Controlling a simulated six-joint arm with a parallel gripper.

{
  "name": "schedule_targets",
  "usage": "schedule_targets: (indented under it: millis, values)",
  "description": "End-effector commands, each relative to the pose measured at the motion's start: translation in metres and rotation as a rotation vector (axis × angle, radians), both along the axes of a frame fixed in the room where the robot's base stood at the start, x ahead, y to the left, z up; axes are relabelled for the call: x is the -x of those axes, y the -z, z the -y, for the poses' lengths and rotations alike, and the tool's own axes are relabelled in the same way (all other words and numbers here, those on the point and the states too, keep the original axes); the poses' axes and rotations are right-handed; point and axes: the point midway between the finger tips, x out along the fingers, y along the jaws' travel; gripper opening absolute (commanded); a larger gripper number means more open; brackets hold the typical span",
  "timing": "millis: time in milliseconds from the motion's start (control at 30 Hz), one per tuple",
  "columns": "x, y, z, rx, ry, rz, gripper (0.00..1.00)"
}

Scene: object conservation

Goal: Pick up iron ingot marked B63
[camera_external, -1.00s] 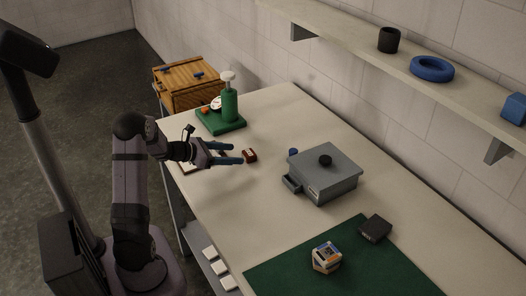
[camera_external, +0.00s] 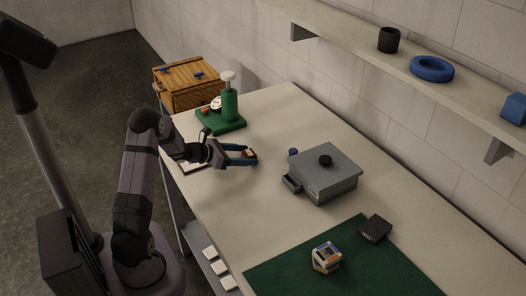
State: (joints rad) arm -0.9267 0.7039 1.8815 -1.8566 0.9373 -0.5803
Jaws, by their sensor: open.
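My gripper (camera_external: 249,155) is open, with its blue fingers low over the pale table. A small reddish-brown block (camera_external: 249,154) with a light patch on top lies between or right by the fingertips, partly hidden by them. Whether the fingers touch it I cannot tell. A dark grey ingot-like block (camera_external: 375,228) with a faint light marking lies at the right, by the edge of the green mat. The markings are too small to read, so I cannot tell which block is B63.
A grey lidded box (camera_external: 325,175) with a black knob stands mid-table. A green device (camera_external: 229,108) and a wooden crate (camera_external: 190,86) are at the far left. A patterned block (camera_external: 326,257) sits on the green mat (camera_external: 380,275). A wall shelf (camera_external: 350,40) runs behind.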

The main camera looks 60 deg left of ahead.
Motion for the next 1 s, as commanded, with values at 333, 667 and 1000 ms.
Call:
schedule_targets:
  millis: [333, 667, 1000]
  values:
    - [0.000, -0.002, 0.000, -0.002, 0.001, 0.004, 0.03]
    - [-0.001, -0.010, 0.000, -0.003, 0.002, 0.005, 0.03]
    - [0.000, -0.060, -0.001, -0.007, 0.001, 0.006, 0.03]
